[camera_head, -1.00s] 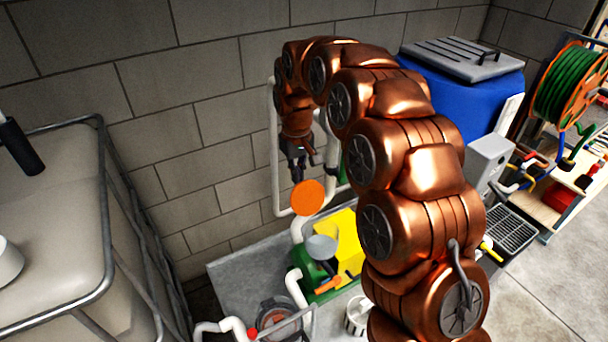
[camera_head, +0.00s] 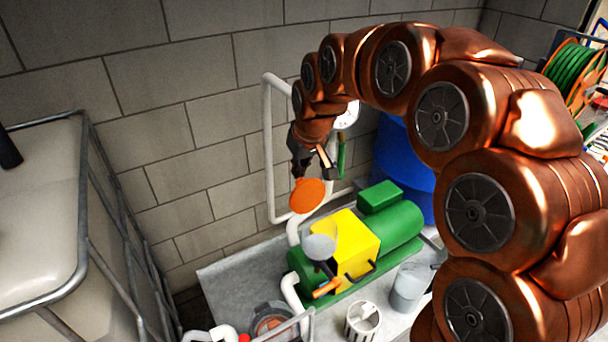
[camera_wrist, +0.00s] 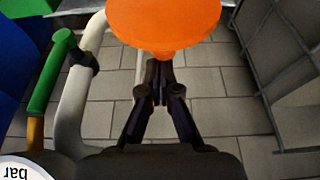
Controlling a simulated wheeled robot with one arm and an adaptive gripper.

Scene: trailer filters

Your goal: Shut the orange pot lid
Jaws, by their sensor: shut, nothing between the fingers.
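The orange lid (camera_head: 308,196) is a flat round disc, raised above the green and yellow pump (camera_head: 357,243), at the top of a white pipe. Its hinge or support is hidden. A grey round piece (camera_head: 320,246) sits lower, on the pump's near end; I cannot tell whether it is the pot's mouth. My gripper (camera_head: 299,178) points down at the lid's upper edge. In the wrist view the lid (camera_wrist: 165,22) fills the top middle. My shut, empty fingertips (camera_wrist: 154,80) lie at its near edge; whether they touch it is unclear.
A white pipe frame (camera_head: 268,150) with a green-handled valve (camera_wrist: 48,75) stands close beside my gripper. A blue barrel (camera_head: 405,165) is behind the pump. A caged white tank (camera_head: 50,225) stands at left. A grey bucket (camera_head: 410,285) and a white basket (camera_head: 362,321) stand in front.

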